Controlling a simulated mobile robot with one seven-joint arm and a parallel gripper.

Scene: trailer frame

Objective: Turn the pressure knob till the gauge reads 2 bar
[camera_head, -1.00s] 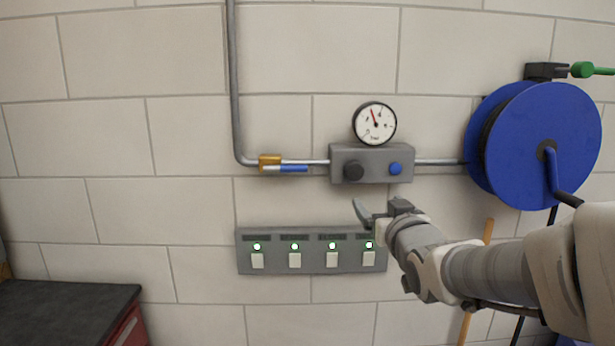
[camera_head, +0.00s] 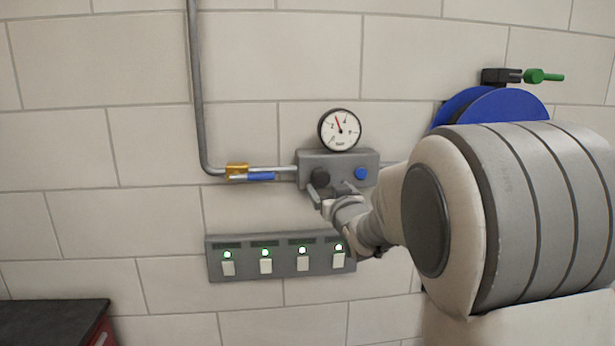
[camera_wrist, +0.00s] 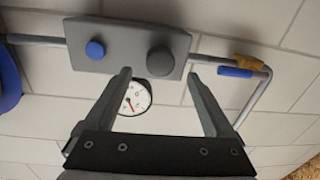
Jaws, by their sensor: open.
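The pressure knob (camera_head: 320,176) is the dark round knob on the left of a grey regulator block (camera_head: 341,157) on the wall. It also shows in the wrist view (camera_wrist: 160,61). The round white gauge (camera_head: 340,130) sits on top of the block. Its red needle points up and slightly left, seemingly between the 2 and the 4; the numbers are small. My gripper (camera_head: 330,189) is open just below and in front of the knob. In the wrist view, my fingertips (camera_wrist: 159,76) lie on either side of the knob, with nothing held; contact is not visible.
A blue button (camera_head: 361,173) sits right of the knob. A pipe with a brass valve and blue lever (camera_head: 260,176) runs left. A switch panel (camera_head: 284,258) with lit green lamps is below. A blue hose reel (camera_head: 500,103) is partly hidden behind my arm.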

